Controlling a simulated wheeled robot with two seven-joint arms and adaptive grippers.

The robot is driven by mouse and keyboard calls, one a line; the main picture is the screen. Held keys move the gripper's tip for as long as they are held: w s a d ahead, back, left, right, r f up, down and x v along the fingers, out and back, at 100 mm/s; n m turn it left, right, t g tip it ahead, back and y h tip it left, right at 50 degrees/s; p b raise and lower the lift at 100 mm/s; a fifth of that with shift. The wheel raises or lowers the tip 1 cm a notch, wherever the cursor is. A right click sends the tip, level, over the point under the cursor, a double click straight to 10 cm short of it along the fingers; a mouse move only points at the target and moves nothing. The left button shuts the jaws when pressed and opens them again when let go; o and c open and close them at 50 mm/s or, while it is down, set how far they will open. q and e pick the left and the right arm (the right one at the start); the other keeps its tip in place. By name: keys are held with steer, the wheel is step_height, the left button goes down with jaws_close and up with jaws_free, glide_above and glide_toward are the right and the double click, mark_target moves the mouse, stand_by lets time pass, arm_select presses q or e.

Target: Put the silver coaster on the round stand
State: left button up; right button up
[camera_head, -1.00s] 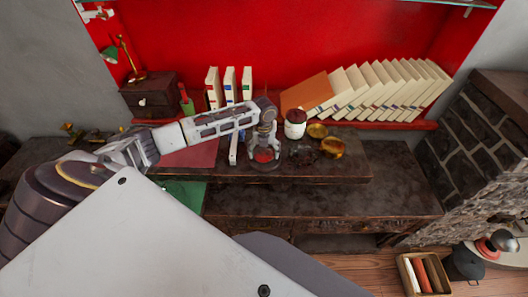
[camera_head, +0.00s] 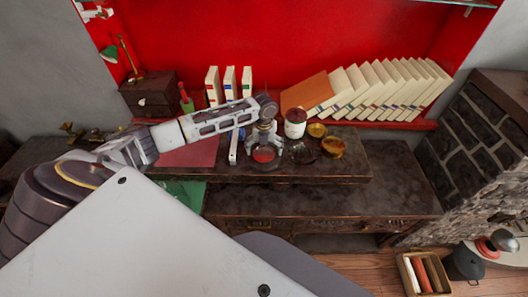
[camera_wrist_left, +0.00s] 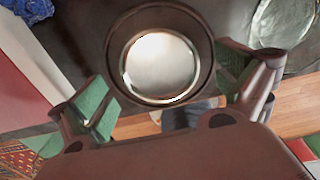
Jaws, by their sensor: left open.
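The silver coaster (camera_wrist_left: 160,67) is a shiny round disc in the left wrist view. It lies inside the dark rim of the round stand (camera_wrist_left: 117,40), roughly centred. In the head view the coaster (camera_head: 263,154) reflects red, and the stand's dark edge is hard to make out against the wood. My left gripper (camera_head: 262,146) is over them with its fingers spread to either side. In the left wrist view its green-padded fingers (camera_wrist_left: 165,92) are open and apart from the coaster. My right gripper is out of view.
A red-and-white jar (camera_head: 295,124), a dark glass piece (camera_head: 303,153) and an amber bowl (camera_head: 333,147) stand close to the gripper's right. White books (camera_head: 229,85) and a leaning row line the red wall behind. The lower shelf (camera_head: 310,205) in front is clear.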

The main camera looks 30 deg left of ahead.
mark_target(264, 155)
arm_select(q)
step_height(264, 155, up, 11)
steer(key=b, duration=0.1)
stand_by(0.4)
steer(key=shift+f, duration=0.1)
stand_by(0.4)
